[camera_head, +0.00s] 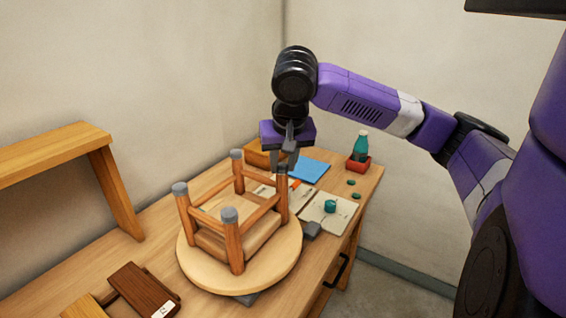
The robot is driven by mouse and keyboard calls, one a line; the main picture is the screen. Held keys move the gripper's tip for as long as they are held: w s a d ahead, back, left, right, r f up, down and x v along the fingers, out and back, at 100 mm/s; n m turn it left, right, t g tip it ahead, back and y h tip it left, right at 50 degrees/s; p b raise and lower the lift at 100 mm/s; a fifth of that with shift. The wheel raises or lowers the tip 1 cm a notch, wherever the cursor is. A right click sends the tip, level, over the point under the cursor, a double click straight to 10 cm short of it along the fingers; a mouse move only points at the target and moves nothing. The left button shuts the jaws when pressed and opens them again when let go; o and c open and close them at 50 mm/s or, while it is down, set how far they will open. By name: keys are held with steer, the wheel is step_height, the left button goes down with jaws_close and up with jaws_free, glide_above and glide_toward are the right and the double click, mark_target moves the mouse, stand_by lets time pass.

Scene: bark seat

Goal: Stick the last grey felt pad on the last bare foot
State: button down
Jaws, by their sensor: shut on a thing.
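A small wooden stool (236,233) stands upside down with its legs pointing up. Three of its feet carry grey felt pads: the back one (237,155), the left one (180,188) and the front one (229,215). The right leg (282,202) has its top just under my gripper (285,165). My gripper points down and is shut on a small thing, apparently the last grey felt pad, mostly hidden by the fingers. Whether it touches the right foot I cannot tell.
The stool rests on a round wooden board (198,270) on the workbench (130,255). Behind it are a blue sheet (308,170) and a teal bottle (361,145) in a red tray (358,165). A dark brown wooden piece (145,288) lies front left. A wooden shelf (50,153) stands left.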

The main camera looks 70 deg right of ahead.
mark_target(283, 169)
steer(key=shift+f, duration=0.3)
steer(key=c, duration=0.7)
jaws_free()
steer(key=shift+r, duration=0.15)
steer(key=shift+r+p, duration=2.95)
steer(key=shift+r, duration=0.5)
